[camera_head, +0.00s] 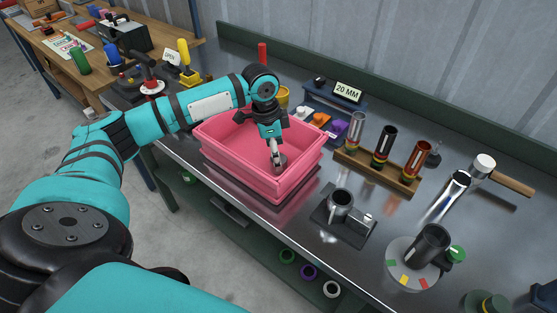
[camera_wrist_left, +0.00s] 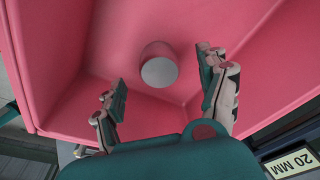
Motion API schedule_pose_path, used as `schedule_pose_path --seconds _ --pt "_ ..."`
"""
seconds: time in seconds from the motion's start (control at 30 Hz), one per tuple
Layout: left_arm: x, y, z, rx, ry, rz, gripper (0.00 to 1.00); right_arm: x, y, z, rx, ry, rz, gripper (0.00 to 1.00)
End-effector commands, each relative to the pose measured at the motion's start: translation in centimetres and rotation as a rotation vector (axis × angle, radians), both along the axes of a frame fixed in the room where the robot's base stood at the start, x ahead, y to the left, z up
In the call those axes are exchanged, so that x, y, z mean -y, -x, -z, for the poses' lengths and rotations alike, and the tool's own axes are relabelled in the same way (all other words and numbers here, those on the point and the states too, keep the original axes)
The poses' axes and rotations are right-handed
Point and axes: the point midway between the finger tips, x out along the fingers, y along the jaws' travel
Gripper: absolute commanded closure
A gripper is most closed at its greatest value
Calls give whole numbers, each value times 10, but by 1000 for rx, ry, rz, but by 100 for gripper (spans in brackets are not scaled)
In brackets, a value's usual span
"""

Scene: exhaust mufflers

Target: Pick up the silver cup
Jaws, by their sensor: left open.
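A small silver cup (camera_wrist_left: 158,72) with a flat grey end sits inside the pink bin (camera_wrist_left: 270,75); its side reflects the pink. In the head view the cup (camera_head: 280,164) shows beside my fingertips, inside the bin (camera_head: 225,150). My left gripper (camera_head: 276,152) reaches down into the bin from above. In the left wrist view its fingers (camera_wrist_left: 161,78) are spread, with the cup ahead of and between them, not clasped. Whether a finger touches the cup cannot be told. My right gripper is not in view.
A metal mug (camera_head: 340,202) stands on a dark plate right of the bin. A wooden rack (camera_head: 375,171) holds several cylinders behind it. A "20 MM" display (camera_head: 347,91) stands at the back. A hammer (camera_head: 485,165) and a dark mug (camera_head: 430,243) are farther right. The bin walls surround my gripper.

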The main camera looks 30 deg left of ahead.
Motion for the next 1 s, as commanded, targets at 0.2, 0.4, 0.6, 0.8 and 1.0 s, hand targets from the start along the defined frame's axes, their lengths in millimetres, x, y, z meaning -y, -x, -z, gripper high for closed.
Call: schedule_pose_path --seconds 0.2,0.4,0.6,0.8,1.0 --pt "5 -3 31 -3 0 0 24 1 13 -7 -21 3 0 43" --pt "6 -4 39 0 0 0 24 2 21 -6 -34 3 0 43" --pt "6 -4 39 -1 -1 0 35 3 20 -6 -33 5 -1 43" --pt "6 -4 38 -1 -1 0 61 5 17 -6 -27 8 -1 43" --pt "6 -4 38 0 0 0 81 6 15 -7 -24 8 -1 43"
